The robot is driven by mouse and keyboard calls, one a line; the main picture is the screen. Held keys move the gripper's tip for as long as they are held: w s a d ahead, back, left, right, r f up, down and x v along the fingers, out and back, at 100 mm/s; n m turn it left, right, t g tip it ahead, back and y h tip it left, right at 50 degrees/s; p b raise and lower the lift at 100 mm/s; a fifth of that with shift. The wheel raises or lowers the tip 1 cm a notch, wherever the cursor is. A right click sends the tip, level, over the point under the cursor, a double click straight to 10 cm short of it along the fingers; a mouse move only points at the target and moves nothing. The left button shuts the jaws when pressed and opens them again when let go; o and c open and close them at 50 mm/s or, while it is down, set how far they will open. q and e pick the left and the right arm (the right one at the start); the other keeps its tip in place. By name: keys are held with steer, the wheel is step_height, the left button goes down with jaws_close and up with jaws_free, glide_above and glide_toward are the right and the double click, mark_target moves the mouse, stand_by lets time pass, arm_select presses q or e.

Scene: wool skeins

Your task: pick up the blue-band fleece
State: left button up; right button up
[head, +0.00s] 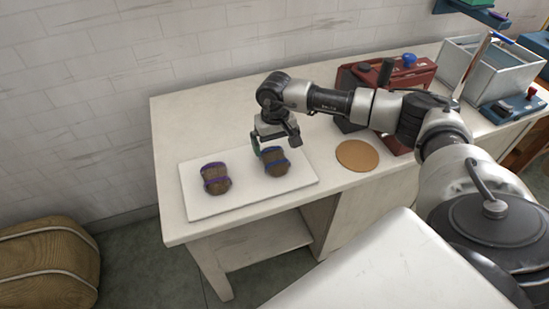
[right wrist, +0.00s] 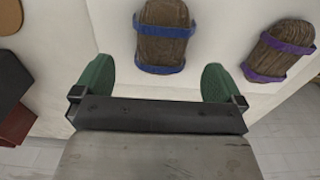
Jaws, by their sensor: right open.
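The blue-band fleece (head: 275,163) is a brown bundle with blue bands. It lies on the right part of a white board (head: 205,208) on the table. In the right wrist view the blue-band fleece (right wrist: 163,45) sits ahead of and between the green fingertips. My right gripper (head: 272,145) is above and just behind it in the head view, open and empty. The right gripper's fingers (right wrist: 160,80) are spread wide in the wrist view. The purple-band fleece (head: 216,179) lies to the left on the same board, and also shows in the wrist view (right wrist: 279,49). My left gripper is not in view.
A round tan disc (head: 358,155) lies right of the board. Red toolboxes (head: 405,78) and a grey metal bin (head: 480,68) stand further right on the table (head: 190,120). The table's back left is clear. A large brown bundle (head: 45,265) is on the floor at left.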

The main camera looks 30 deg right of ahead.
mark_target(274, 156)
steer(key=shift+a+f+p, duration=0.1)
steer(key=shift+f+p, duration=0.25)
steer(key=shift+f, duration=0.3)
step_height(274, 156, down, 4)
steer(key=shift+f+p, duration=0.15)
steer(key=shift+p, duration=0.35)
steer(key=c, duration=1)
